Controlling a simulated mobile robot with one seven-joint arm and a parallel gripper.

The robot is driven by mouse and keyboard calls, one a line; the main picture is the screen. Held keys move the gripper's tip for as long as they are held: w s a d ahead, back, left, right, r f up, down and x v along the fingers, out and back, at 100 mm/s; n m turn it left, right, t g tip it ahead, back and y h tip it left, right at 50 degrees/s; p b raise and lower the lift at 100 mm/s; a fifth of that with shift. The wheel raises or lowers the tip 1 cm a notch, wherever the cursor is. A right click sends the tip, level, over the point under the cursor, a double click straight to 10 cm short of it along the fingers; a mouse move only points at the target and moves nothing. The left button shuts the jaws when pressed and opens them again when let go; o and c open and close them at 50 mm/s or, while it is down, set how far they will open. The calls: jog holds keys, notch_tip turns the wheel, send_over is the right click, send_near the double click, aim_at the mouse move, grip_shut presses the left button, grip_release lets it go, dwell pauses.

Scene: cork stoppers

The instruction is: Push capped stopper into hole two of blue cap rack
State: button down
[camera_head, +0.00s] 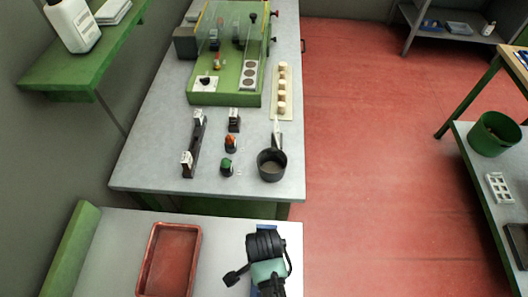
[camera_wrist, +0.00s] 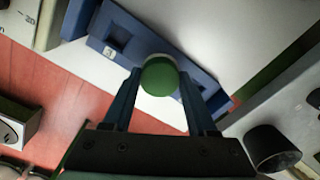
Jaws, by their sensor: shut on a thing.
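A stopper with a round green cap (camera_wrist: 160,76) is in the wrist view, between the two fingers of my gripper (camera_wrist: 158,84). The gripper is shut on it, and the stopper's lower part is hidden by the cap. The blue cap rack (camera_wrist: 142,36) runs diagonally behind the cap. One square recess with a label "3" shows at its upper left, clear of the stopper. The cap overlaps the rack's middle, and another opening shows partly beside the right finger. I cannot tell how deep the stopper sits. In the head view my arm covers most of the rack.
A red tray (camera_head: 152,262) lies left of my arm on the near white table. On the grey bench behind stand a dark pot (camera_head: 272,165), another green-capped piece (camera_head: 227,166) and an orange-topped piece (camera_head: 231,143).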

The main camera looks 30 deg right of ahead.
jog(key=shift+f, duration=0.35)
jog(key=shift+c, duration=0.6)
grip_release()
notch_tip(320, 180, up, 13)
jog(key=b, duration=0.1)
dwell(0.4)
